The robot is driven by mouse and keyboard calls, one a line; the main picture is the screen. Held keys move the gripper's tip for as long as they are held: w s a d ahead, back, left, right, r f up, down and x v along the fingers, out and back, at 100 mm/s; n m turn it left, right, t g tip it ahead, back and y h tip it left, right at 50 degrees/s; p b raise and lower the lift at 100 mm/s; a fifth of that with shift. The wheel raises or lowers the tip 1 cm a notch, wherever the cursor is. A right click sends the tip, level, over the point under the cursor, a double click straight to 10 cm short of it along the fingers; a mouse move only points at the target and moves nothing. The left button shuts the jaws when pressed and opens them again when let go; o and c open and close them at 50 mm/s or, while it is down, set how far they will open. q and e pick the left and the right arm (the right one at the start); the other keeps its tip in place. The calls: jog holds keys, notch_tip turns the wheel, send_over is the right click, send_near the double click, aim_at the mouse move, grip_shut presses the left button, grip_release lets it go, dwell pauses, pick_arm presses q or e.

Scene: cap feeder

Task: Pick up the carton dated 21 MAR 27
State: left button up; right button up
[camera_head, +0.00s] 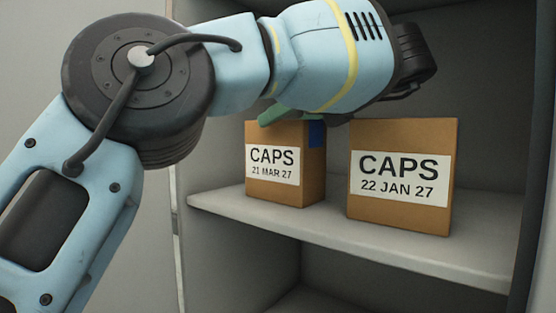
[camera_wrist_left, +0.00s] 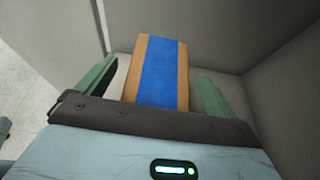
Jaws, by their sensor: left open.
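The carton dated 21 MAR 27 (camera_head: 272,192) is a brown box with a white CAPS label, upright at the left of the shelf. A blue patch shows near its top right edge. My left gripper (camera_head: 272,115) is at the top of this carton, its body partly hiding the green fingers. In the left wrist view, a brown carton with a blue strip (camera_wrist_left: 162,70) lies between the two open fingers of the left gripper (camera_wrist_left: 157,72), with a gap visible on each side. My right gripper is not in view.
A second brown carton labelled 22 JAN 27 (camera_head: 398,215) stands to the right on the same grey shelf (camera_head: 325,228), with a narrow gap between the cartons. Cabinet walls close the left and back sides. Bare shelf lies in front of the cartons.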

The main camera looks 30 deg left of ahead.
pick_arm(q)
jog(key=shift+a, duration=0.15)
jog(key=shift+d, duration=0.35)
jog(key=c, duration=1.7)
